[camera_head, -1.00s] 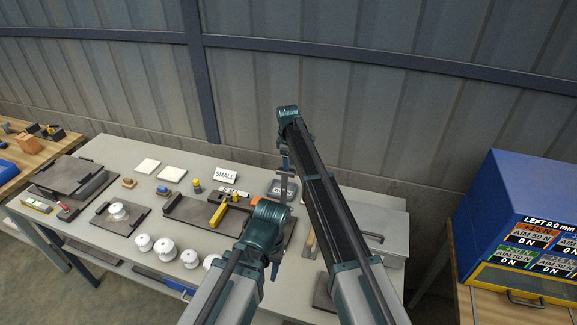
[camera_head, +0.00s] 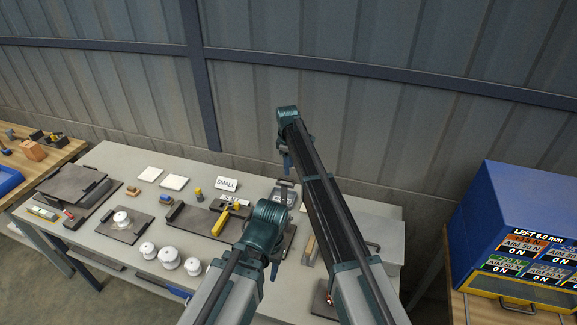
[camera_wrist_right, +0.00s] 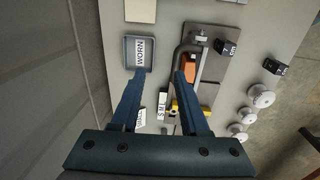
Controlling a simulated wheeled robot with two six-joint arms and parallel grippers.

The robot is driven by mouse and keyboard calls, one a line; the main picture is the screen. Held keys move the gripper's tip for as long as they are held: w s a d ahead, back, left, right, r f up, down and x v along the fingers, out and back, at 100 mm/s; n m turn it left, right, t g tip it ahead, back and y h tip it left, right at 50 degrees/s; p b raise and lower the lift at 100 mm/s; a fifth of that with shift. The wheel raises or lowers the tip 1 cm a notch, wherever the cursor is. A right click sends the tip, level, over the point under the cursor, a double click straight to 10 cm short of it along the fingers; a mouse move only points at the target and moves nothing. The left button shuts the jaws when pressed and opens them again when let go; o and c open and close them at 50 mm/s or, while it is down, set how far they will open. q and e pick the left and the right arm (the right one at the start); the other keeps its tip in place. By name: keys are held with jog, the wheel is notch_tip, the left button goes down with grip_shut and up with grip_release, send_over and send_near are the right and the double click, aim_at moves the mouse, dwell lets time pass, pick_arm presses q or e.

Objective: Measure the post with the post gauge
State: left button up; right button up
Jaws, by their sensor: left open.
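A yellow tool with dark parts (camera_head: 221,222) lies on the dark tray at the middle of the table; I cannot tell whether it is the post gauge. It also shows in the right wrist view (camera_wrist_right: 188,110). I cannot tell which thing is the post. My right gripper (camera_head: 286,162) is above the back of the table; in its wrist view its fingers (camera_wrist_right: 160,75) are apart, with nothing visible held between them.
White insulators (camera_head: 169,258) stand along the table front, one on a dark plate (camera_head: 132,232). A small tray marked WORN (camera_wrist_right: 137,54) and a SMALL card (camera_head: 227,184) are at the back. A blue cabinet with a display (camera_head: 520,235) stands at right.

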notch_tip(320, 180, up, 8)
jog(key=p, duration=0.7)
jog(key=shift+s+a+r, duration=0.2)
jog(key=shift+s, duration=0.2)
